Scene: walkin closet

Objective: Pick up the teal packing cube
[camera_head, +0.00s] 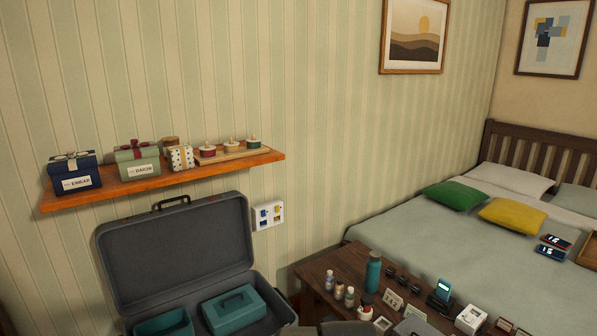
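An open grey suitcase (178,252) stands against the striped wall at the lower left, its lid raised. Inside it on the right is a teal packing cube (236,316), a closed block with a dark handle on top. To its left is a second teal item (165,324), which looks like an open-topped box or cube; the frame's lower edge cuts it off. I cannot make out my gripper in this view. Grey shapes at the bottom edge, right of the suitcase, are too cut off to identify.
A wooden shelf (125,188) with gift boxes and small candle-like items juts out above the suitcase. A dark wooden table (312,276) with a teal bottle (373,271) and several small items stands to the right. A bed (400,236) lies beyond.

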